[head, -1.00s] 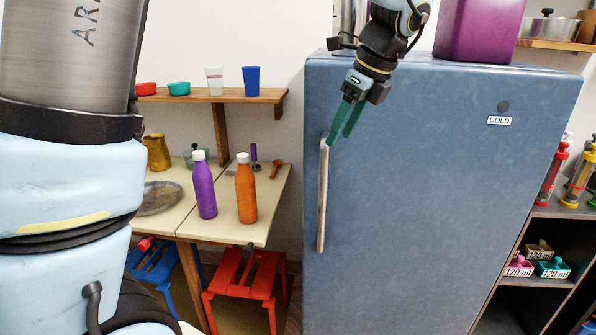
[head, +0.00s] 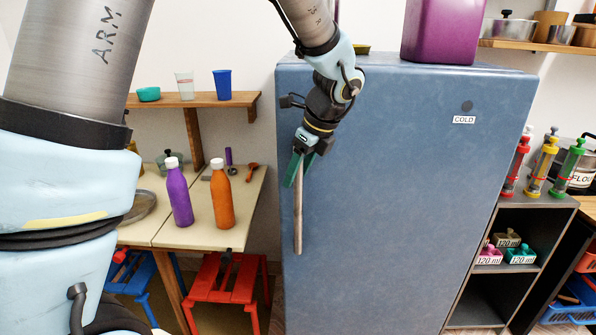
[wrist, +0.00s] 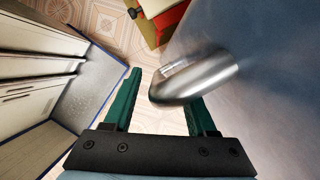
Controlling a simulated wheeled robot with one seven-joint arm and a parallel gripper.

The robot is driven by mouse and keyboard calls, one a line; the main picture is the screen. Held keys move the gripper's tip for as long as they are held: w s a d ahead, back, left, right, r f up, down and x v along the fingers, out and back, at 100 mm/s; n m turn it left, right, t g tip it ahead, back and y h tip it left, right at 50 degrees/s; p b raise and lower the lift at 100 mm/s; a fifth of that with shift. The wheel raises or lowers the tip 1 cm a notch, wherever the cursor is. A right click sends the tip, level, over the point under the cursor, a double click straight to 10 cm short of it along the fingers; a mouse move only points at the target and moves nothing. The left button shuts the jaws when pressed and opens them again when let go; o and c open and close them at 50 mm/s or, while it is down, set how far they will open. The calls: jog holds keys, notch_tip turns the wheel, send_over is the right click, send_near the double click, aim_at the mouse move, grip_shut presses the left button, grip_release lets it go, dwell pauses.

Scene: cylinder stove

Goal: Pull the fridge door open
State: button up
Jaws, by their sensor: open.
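The blue fridge door (head: 400,200) fills the middle of the head view and is shut, with a "COLD" label at its upper right. Its long upright metal handle (head: 298,215) runs along the door's left side. My gripper (head: 295,170) is at the handle's upper end, fingers pointing down. In the wrist view the green fingers (wrist: 163,112) are open, and the curved top of the handle (wrist: 195,82) lies between them, nearer the right finger. I cannot tell whether either finger touches it.
Left of the fridge stands a table (head: 190,228) with a purple bottle (head: 179,195) and an orange bottle (head: 221,195). A red stool (head: 225,285) is below it. A purple container (head: 440,30) sits on the fridge. A dark shelf unit (head: 520,240) stands to the right.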

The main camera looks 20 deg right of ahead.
grip_shut()
dwell(0.3)
dwell(1.1)
